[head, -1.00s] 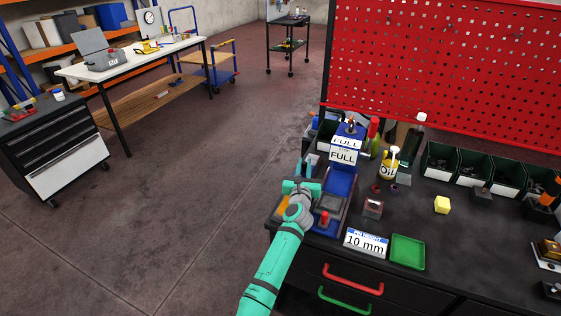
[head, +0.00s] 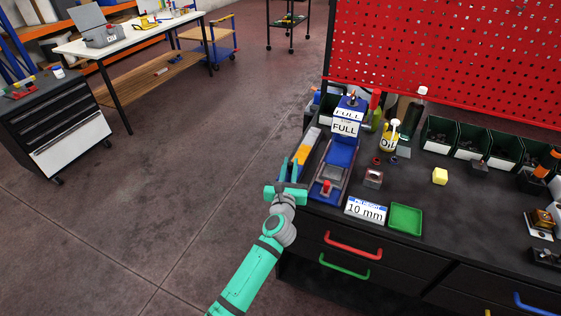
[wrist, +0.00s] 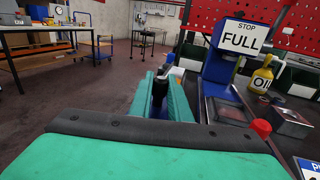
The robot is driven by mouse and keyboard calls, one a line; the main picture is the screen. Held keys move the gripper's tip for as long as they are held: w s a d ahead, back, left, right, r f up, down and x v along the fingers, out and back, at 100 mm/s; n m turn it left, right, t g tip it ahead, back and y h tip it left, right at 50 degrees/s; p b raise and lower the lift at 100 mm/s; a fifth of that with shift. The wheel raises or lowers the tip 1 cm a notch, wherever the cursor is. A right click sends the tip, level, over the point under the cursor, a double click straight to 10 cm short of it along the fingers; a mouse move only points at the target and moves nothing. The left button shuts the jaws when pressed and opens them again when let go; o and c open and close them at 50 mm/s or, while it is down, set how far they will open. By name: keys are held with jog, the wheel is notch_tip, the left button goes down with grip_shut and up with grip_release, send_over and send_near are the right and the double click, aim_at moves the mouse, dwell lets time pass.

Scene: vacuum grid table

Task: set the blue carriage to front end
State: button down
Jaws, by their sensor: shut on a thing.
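A blue fixture (head: 341,155) with "FULL" signs stands at the left end of the dark bench; it also shows in the wrist view (wrist: 216,66). A red knob (head: 326,187) sits at its front, beside a grey framed plate. My gripper (head: 290,168) is at the fixture's left front side, near the bench edge. In the wrist view its fingers (wrist: 163,85) close around a dark upright piece with a blue top (wrist: 171,58), which looks like part of the blue carriage. The fingers hide most of it.
A yellow-and-grey item (head: 308,145) lies left of the fixture. A "10 mm" sign (head: 366,209), a green tray (head: 405,218), a small metal block (head: 373,179) and an oil can (head: 389,138) stand to its right. Open floor lies left of the bench.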

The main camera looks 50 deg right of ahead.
jog(key=shift+s+a, duration=0.1)
jog(key=shift+a, duration=0.1)
jog(key=c, duration=1.7)
grip_release()
jog(key=shift+o, duration=0.2)
jog(key=shift+a, duration=0.1)
jog(key=v, duration=1)
jog(key=shift+s+a, duration=0.2)
jog(key=shift+a, duration=0.05)
